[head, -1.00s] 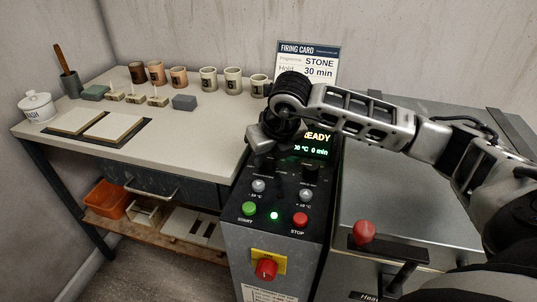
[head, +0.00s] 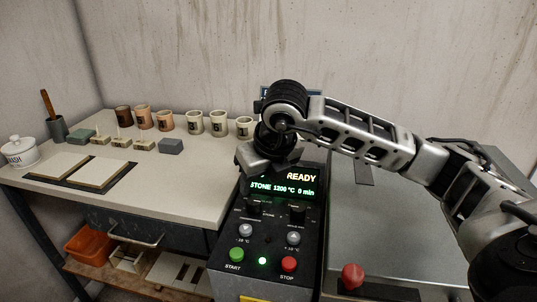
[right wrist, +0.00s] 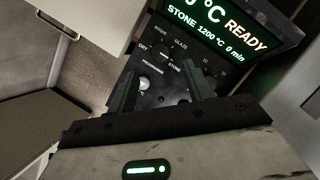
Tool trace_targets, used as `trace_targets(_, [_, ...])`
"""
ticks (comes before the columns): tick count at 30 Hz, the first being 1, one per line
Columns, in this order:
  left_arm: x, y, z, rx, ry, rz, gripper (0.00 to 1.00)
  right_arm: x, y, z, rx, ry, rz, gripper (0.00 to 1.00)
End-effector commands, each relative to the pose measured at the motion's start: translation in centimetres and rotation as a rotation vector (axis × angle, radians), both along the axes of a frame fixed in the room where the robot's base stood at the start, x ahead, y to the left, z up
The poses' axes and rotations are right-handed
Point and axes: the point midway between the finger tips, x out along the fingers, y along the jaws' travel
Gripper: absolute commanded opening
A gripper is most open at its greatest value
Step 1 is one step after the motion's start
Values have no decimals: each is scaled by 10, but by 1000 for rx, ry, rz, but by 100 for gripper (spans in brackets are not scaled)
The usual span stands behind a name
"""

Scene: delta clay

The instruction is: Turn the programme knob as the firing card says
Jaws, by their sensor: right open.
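The programme knob (head: 254,208) is a dark knob on the black kiln panel, and it also shows in the right wrist view (right wrist: 161,52) among labels including DRY, GLAZE and STONE. The display (head: 284,186) reads READY, STONE 1200 °C 0 min. The firing card (head: 308,92) is almost wholly hidden behind my right arm; only a blue strip shows. My right gripper (head: 268,172) is over the panel's upper left. In the right wrist view its fingers (right wrist: 162,74) are apart and empty, the knob beyond them. My left gripper is out of view.
A second dark knob (head: 297,214) sits right of the programme knob. Grey buttons, a green START button (head: 236,254) and a red STOP button (head: 288,264) are below. A table (head: 200,188) with cups and tiles is left; the kiln lid (head: 375,235) is right.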

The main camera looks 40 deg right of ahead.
Motion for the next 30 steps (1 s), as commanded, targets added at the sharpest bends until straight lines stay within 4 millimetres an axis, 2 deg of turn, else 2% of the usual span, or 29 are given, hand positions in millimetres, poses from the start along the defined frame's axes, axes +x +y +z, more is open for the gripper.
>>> trace_targets(1, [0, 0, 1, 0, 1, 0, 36, -4, 0, 14, -1, -6, 0, 51])
trace_targets(6, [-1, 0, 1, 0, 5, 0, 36, -19, 2, 49, 0, -5, 0, 51])
trace_targets(12, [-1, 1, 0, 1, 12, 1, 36, -29, 3, 73, 0, -3, 0, 51])
trace_targets(18, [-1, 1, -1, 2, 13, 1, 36, -33, 3, 79, 0, 0, -1, 51])
trace_targets(30, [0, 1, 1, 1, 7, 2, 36, -32, 3, 78, 0, 0, -1, 51])
